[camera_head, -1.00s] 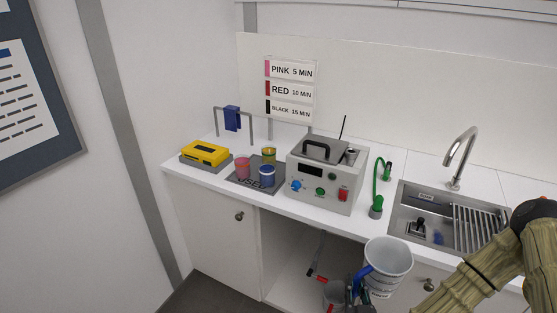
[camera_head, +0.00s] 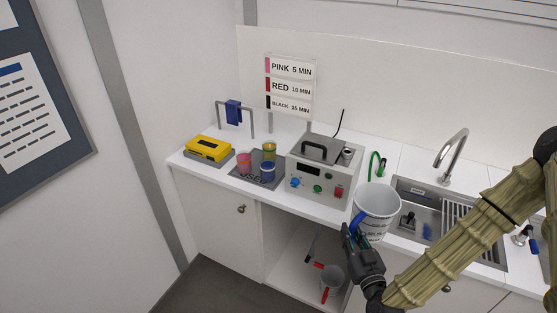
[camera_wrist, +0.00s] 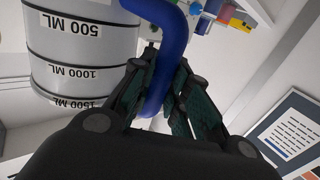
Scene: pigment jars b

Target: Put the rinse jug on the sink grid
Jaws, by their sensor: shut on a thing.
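The rinse jug (camera_head: 377,207) is a white-grey measuring jug with a blue handle. My gripper (camera_head: 354,236) is shut on the blue handle and holds the jug upright, in front of the counter edge and left of the sink. In the wrist view, my gripper's fingers (camera_wrist: 168,105) close around the blue handle, and the jug's wall (camera_wrist: 80,55) shows volume marks. The sink grid (camera_head: 460,218) is a ribbed metal rack in the right part of the sink (camera_head: 425,186). My arm and the jug hide part of the sink and grid.
Coloured jars stand on a dark mat (camera_head: 245,176) farther left. A tall tap (camera_head: 455,150) rises behind the sink.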

